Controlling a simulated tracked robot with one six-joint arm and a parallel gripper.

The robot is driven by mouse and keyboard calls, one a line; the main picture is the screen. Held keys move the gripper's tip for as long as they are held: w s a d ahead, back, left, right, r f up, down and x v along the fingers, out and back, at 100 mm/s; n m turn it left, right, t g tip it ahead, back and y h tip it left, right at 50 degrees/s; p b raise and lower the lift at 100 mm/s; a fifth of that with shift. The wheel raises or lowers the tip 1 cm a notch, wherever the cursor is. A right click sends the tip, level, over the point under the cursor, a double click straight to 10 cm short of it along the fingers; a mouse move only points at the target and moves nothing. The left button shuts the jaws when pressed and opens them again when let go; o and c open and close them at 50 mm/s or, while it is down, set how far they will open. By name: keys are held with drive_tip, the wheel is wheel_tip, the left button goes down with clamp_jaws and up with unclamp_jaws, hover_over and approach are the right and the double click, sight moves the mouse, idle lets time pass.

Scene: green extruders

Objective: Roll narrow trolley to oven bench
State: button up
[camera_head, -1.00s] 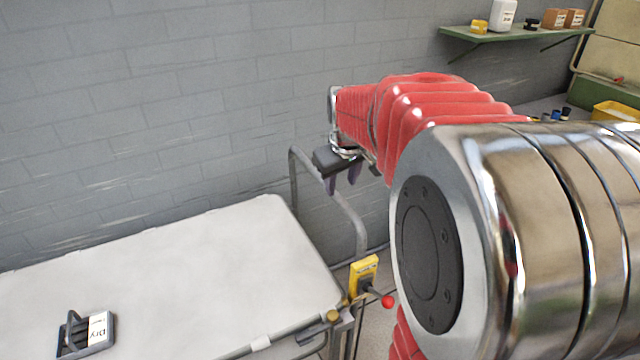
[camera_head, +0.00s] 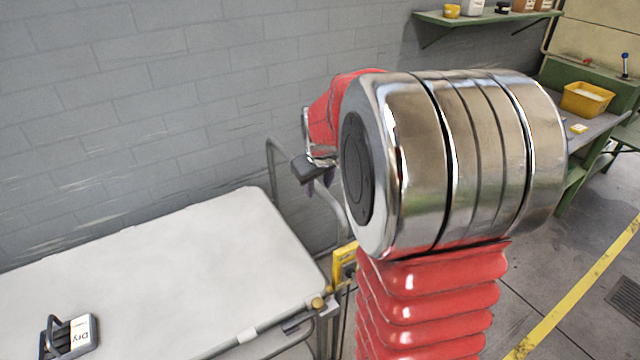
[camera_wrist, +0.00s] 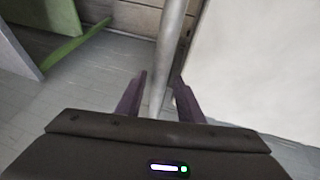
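The trolley has a pale flat top (camera_head: 160,270) and a grey tubular handle (camera_head: 272,165) at its right end, in the head view. My gripper (camera_head: 320,182) is at the handle, small and partly behind my arm. In the wrist view, the two dark purple fingers of my gripper (camera_wrist: 159,82) stand apart. A grey metal tube of the handle (camera_wrist: 170,40) runs between them, with gaps visible on both sides. Whether a finger touches it, I cannot tell. My arm hides part of the handle's lower right side.
A grey tray with a labelled item (camera_head: 70,338) lies on the trolley top. A grey brick wall stands behind. A green bench (camera_head: 610,118) with a yellow bin (camera_head: 586,98) is at right. Open floor with a yellow line (camera_head: 570,310) lies before it.

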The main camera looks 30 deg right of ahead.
clamp_jaws()
idle(0.3)
